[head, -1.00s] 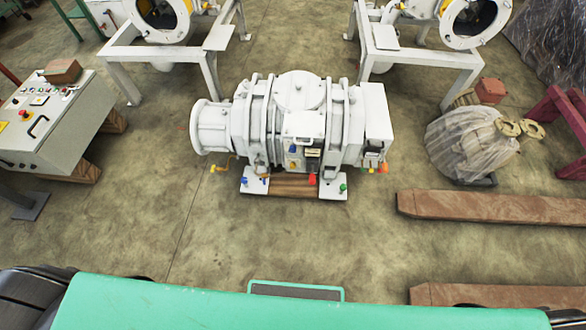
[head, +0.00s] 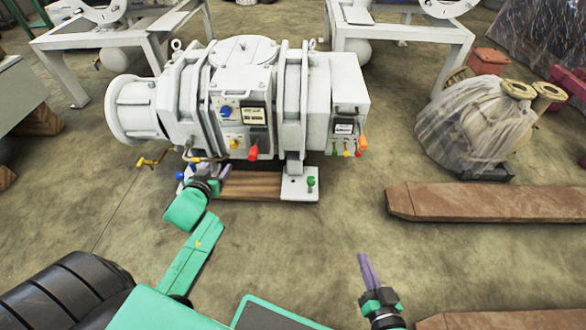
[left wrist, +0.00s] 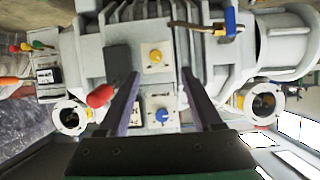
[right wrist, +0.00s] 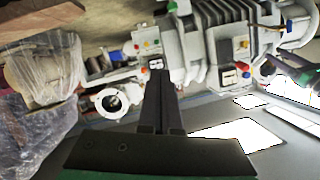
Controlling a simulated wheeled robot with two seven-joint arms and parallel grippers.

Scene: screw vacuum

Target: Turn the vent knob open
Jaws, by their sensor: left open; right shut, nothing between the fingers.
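The white vacuum pump (head: 212,95) stands ahead in the head view. Its front has a blue knob (head: 226,111), a yellow knob (head: 234,143) and a red knob (head: 253,153); I cannot tell which is the vent knob. My left gripper (head: 192,172) is open and empty, low in front of the pump's left half. In the left wrist view, the yellow knob (left wrist: 155,56) and blue knob (left wrist: 162,115) appear between its fingers, and the red knob (left wrist: 101,95) lies left of them. My right gripper (head: 364,258) is shut and empty, away from the pump at lower right.
A yellow-handled lever (head: 152,160) sticks out at the pump's lower left. Small coloured knobs (head: 352,150) sit on its right-end box. A plastic-wrapped part (head: 470,130) and brown beams (head: 480,202) lie to the right. The floor between pump and beams is clear.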

